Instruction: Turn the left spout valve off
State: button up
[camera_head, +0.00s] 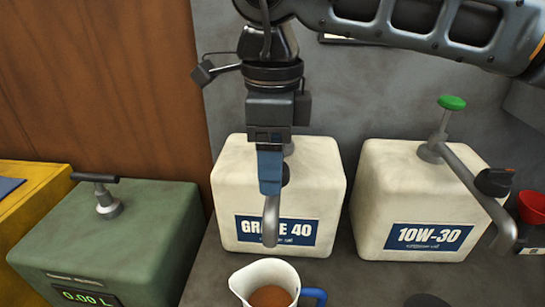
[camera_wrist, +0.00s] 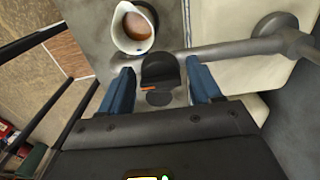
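The left spout (camera_head: 271,221) comes from the cream jug labelled GRADE 40 (camera_head: 230,190) and points down at the front. Its black valve knob (camera_head: 285,173) is mostly hidden behind my gripper (camera_head: 270,180) in the head view. In the wrist view the knob (camera_wrist: 160,70) shows a short orange mark and sits on the spout pipe (camera_wrist: 225,50). The two blue fingers of my gripper (camera_wrist: 161,88) are open, one on each side of the knob, with a visible gap on both sides.
A white cup (camera_head: 265,283) with brown liquid and a blue handle stands below the spout. To the right is a 10W-30 jug (camera_head: 390,200) with a green-topped pump (camera_head: 452,102), spout and black valve (camera_head: 494,181). A green box (camera_head: 150,220) with a 0.00 L display stands left.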

jog(key=c, duration=0.8)
jog(key=shift+f+n+b, duration=0.1)
jog(key=shift+n+b, duration=0.3)
jog(key=shift+b, duration=0.15)
jog(key=n+b, duration=0.2)
jog(key=b, duration=0.1)
jog(key=shift+n, duration=0.4)
jog(key=n+b, duration=0.2)
jog(key=n, duration=0.2)
jog(key=shift+n+b, duration=0.3)
jog(key=n+b, duration=0.1)
jog(key=n, duration=0.3)
jog(key=shift+n, duration=0.3)
jog(key=n, duration=0.5)
jog(key=shift+d+r+b, duration=0.1)
jog(key=shift+r+b, duration=0.1)
jog(key=shift+b, duration=0.15)
